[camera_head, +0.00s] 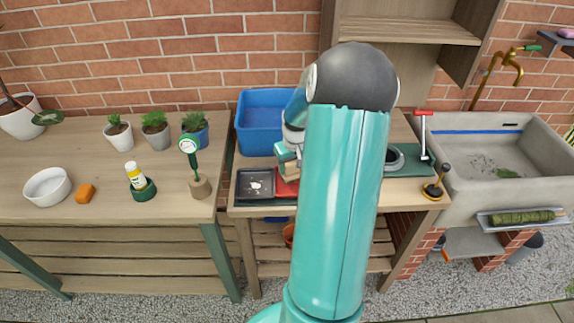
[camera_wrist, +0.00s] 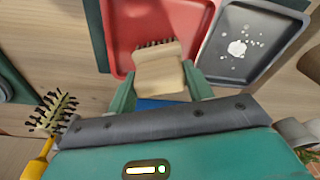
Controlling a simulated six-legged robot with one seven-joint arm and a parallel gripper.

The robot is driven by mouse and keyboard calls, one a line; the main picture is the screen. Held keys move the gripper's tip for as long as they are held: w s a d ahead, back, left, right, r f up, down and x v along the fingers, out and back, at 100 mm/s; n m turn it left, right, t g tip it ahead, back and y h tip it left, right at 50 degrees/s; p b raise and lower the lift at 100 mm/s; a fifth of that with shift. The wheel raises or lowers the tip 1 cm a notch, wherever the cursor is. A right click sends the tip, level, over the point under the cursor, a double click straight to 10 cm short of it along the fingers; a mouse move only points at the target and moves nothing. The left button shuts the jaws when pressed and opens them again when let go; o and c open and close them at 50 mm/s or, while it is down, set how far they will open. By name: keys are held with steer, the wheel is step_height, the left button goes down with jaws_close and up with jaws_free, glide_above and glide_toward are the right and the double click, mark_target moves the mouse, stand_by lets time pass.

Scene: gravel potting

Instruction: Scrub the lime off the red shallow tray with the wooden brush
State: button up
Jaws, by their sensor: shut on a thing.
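The red shallow tray (camera_wrist: 122,22) lies in front of my gripper in the wrist view. In the head view only a piece of the red tray (camera_head: 287,189) shows, left of my arm. The wooden brush (camera_wrist: 160,74) is between my two fingers (camera_wrist: 160,92), its dark bristles over the red tray; I cannot tell whether they touch it. I see no clear lime on the visible part of the red tray. A white patch (camera_wrist: 237,48) shows on the dark grey tray (camera_wrist: 217,70) beside it. My gripper is shut on the brush.
A yellow-handled bottle brush (camera_wrist: 40,150) is at the wrist view's lower left. A blue tub (camera_head: 262,125) stands behind the trays. A red-handled tool (camera_head: 423,135) and a stone sink (camera_head: 500,155) are to the right. Potted plants (camera_head: 155,130) stand on the left table.

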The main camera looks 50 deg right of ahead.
steer(key=shift+s+d+f, duration=0.3)
steer(key=shift+s+d, duration=0.2)
steer(key=shift+s, duration=0.35)
steer(key=shift+c, duration=0.7)
steer(key=shift+r, duration=0.1)
steer(key=shift+w+r, duration=0.15)
steer(key=shift+r, duration=2.85)
steer(key=shift+r, duration=1.5)
